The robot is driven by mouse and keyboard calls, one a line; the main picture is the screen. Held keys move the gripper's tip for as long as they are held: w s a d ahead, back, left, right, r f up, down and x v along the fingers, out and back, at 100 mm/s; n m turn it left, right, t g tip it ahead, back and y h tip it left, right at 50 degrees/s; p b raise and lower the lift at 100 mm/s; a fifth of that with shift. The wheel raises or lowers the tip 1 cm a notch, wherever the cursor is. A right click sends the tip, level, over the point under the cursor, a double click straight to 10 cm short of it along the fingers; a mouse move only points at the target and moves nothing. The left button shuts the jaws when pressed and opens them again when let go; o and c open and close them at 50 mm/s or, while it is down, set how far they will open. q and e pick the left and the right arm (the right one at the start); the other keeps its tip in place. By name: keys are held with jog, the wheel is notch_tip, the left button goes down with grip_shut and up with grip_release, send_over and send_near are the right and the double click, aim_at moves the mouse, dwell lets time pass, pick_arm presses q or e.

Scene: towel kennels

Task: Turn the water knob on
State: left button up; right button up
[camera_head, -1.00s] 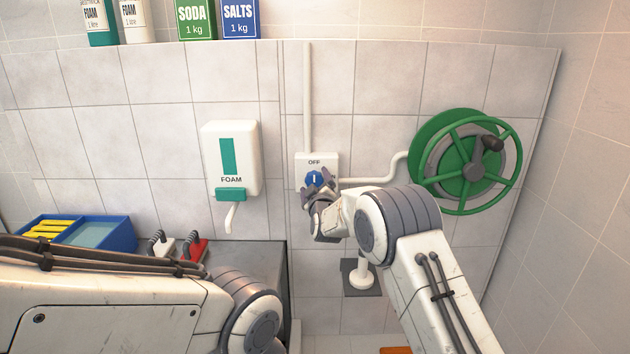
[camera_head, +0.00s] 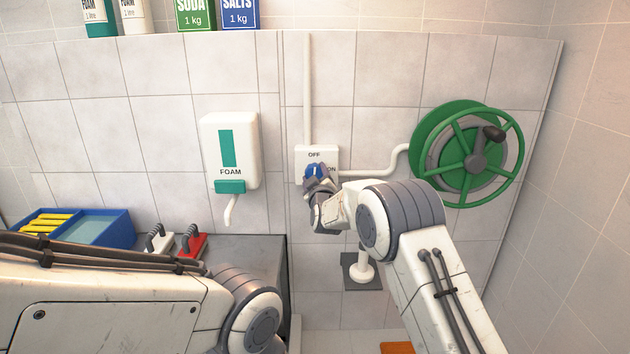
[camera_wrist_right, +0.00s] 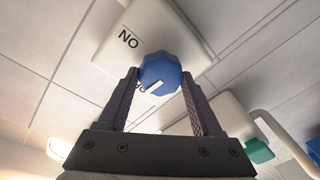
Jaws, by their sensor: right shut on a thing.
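The blue water knob (camera_head: 315,171) sits on a white wall plate (camera_head: 328,154) marked OFF at the top and ON at the right. Its white mark points up, towards OFF, in the head view. My right gripper (camera_head: 318,180) is at the knob. In the right wrist view the fingers (camera_wrist_right: 158,95) stand on either side of the blue knob (camera_wrist_right: 161,72), closed on it. The wall plate (camera_wrist_right: 140,45) also shows there with ON readable. My left arm crosses the lower left of the head view, and its gripper is out of view.
A white pipe (camera_head: 372,173) runs from the plate to a green hose reel (camera_head: 475,155) at the right. A foam dispenser (camera_head: 231,150) hangs to the left. A blue tray (camera_head: 115,235) and a red-based brush (camera_head: 190,246) are on the counter (camera_head: 250,255).

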jog(key=shift+f+m+t+h+b, duration=0.1)
jog(key=shift+m+t+h+b, duration=0.2)
jog(key=shift+m+b, duration=2.6)
jog(key=shift+f+m+t+h+b, duration=0.15)
jog(key=shift+m+h+b, duration=0.3)
jog(key=shift+m+b, duration=2.35)
jog(key=shift+m+t+h+b, duration=0.3)
jog(key=shift+m+b, duration=2.05)
jog(key=shift+m, duration=1.05)
jog(key=o, duration=1.4)
jog(key=shift+c, duration=0.2)
jog(key=shift+s, duration=0.1)
jog(key=s+f+b, duration=0.1)
jog(key=s+b, duration=0.2)
jog(key=s, duration=0.7)
jog(key=shift+s, duration=0.15)
